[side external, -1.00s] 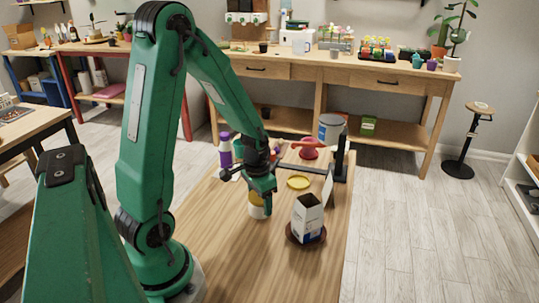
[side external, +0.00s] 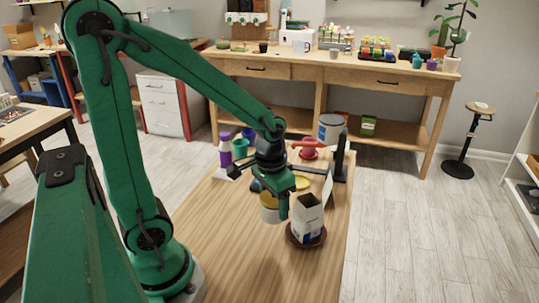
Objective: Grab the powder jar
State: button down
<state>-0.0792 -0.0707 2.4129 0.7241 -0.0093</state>
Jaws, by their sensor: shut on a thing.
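The powder jar (side external: 270,214) is a pale jar with a yellow top, near the middle of the wooden table. My gripper (side external: 277,203) is shut on it from above, and a green finger covers part of its right side. I cannot tell whether the jar's base touches the table or hangs a little above it.
A white and dark carton (side external: 309,217) stands in a brown saucer (side external: 293,241) just right of the jar. Behind are a yellow dish (side external: 303,183), a red watering can (side external: 309,152), a purple-and-white bottle (side external: 225,150) and a dark upright stand (side external: 341,158). The table front (side external: 240,260) is clear.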

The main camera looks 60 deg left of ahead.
jog(key=shift+d+r, duration=0.35)
jog(key=shift+d, duration=0.2)
dwell(0.4)
